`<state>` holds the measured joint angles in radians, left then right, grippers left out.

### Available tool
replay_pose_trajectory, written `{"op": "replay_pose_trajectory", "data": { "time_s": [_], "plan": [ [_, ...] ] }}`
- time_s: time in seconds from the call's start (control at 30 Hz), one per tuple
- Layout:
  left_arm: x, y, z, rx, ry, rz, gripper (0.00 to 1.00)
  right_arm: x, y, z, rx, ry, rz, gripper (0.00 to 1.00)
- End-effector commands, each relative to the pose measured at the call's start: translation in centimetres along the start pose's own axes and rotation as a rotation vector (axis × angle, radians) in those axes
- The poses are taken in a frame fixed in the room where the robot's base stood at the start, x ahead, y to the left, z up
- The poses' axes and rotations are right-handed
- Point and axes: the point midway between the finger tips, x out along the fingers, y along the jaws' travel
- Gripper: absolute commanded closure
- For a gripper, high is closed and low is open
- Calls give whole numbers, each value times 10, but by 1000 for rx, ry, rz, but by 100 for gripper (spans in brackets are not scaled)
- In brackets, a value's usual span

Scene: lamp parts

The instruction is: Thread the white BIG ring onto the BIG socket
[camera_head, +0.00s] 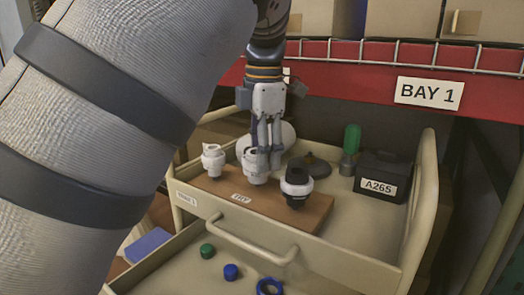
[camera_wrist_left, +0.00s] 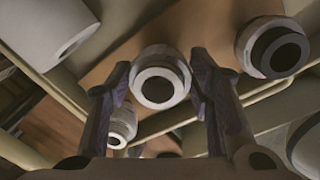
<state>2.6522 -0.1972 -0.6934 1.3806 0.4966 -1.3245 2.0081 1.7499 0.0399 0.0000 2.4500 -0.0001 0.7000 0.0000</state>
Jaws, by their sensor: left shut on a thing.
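My left gripper (camera_head: 268,168) comes down from above over the wooden board (camera_head: 310,222), its fingers close together at the middle white piece (camera_head: 250,174). In the left wrist view, the gripper (camera_wrist_left: 163,85) has its two fingers on either side of a white ring-shaped piece (camera_wrist_left: 158,60) with a dark round opening. I cannot tell whether this piece touches the board or which size it is. A dark socket with a white band (camera_head: 297,187) stands upright on the board at right; it also shows in the wrist view (camera_wrist_left: 278,50). Another white piece (camera_head: 213,160) stands at left. The right gripper is not visible.
The board sits in a beige cart tray (camera_head: 365,240). Behind are a dark disc-shaped part (camera_head: 316,167), a green-topped cylinder (camera_head: 351,140) and a black box (camera_head: 382,178) labelled A26S. A red shelf beam (camera_head: 350,75) crosses above. Small green and blue parts (camera_head: 231,271) lie in the lower drawer.

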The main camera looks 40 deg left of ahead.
Motion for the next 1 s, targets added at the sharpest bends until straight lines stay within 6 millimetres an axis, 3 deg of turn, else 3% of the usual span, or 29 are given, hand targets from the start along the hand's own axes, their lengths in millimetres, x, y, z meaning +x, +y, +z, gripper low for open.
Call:
{"op": "replay_pose_trajectory", "data": {
  "time_s": [0.07,0.2,0.3,0.6,0.67,0.83,1.0],
  "plan": [
    [1,1,0,-89,10,1,86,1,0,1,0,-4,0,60],
    [2,5,0,-435,36,1,86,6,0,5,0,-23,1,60],
    [1,6,0,-568,43,1,86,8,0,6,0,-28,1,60],
    [0,6,-1,-614,43,0,86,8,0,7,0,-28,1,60],
    [2,6,-1,-695,51,0,86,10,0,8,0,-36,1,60],
    [3,10,-3,-1086,80,2,86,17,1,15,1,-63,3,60],
    [3,10,-3,-1117,86,3,86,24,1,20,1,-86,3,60]
  ]
}}
